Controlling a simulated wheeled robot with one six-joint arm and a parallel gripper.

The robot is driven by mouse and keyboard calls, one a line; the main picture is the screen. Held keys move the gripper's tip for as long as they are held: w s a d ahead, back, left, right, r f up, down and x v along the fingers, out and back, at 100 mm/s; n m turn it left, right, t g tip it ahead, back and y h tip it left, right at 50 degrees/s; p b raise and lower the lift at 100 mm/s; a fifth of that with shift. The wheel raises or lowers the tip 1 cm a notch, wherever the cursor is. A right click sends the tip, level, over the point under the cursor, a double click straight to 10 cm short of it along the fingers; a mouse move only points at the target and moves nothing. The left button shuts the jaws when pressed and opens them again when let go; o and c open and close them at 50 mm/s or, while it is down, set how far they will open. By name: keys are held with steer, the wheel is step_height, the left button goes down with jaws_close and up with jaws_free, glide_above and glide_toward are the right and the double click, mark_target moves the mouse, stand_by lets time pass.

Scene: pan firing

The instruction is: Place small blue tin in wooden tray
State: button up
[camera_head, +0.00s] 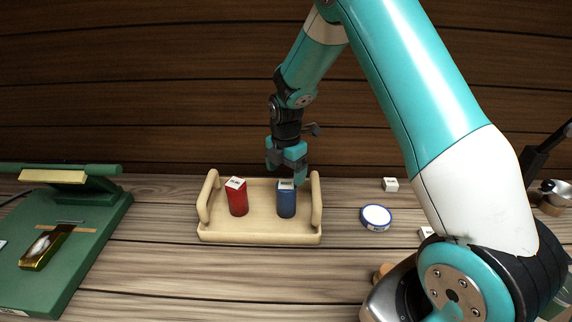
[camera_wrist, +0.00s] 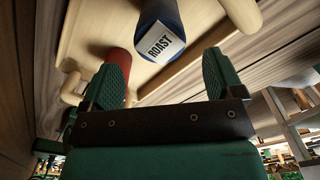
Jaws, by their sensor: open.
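A small blue tin (camera_head: 287,203) stands upright in the right part of the wooden tray (camera_head: 259,238). In the wrist view the blue tin (camera_wrist: 157,13) shows its pale end label reading "ROAST". A red tin (camera_head: 238,202) stands in the tray to its left, and part of it also shows in the wrist view (camera_wrist: 119,58). My gripper (camera_head: 287,171) is just above the blue tin. In the wrist view its two green fingers (camera_wrist: 162,78) are spread, with nothing between the tips. The tin appears beyond the fingertips, apart from them.
A low round blue item with a white top (camera_head: 376,217) lies right of the tray, with a small white label block (camera_head: 390,184) behind it. A green stand (camera_head: 75,245) occupies the left. The tray's raised handles (camera_head: 317,203) flank the tins.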

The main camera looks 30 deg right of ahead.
steer(key=r, duration=0.4)
steer(key=shift+s+a+r+b, duration=0.15)
steer(key=shift+a+r+b, duration=0.15)
steer(key=shift+r+b, duration=0.05)
steer(key=s+a+r+m+y, duration=0.3)
steer(key=s+a+r+m, duration=0.6)
steer(key=s+a+r, duration=0.45)
steer(key=s+a+m, duration=0.2)
steer(key=s, duration=0.5)
steer(key=s+a+r+m+y, duration=0.1)
steer(key=s+a+m, duration=0.1)
steer(key=s, duration=0.5)
steer(key=shift+s+a+m, duration=0.35)
steer(key=shift+m, duration=0.35)
steer(key=shift+r, duration=0.1)
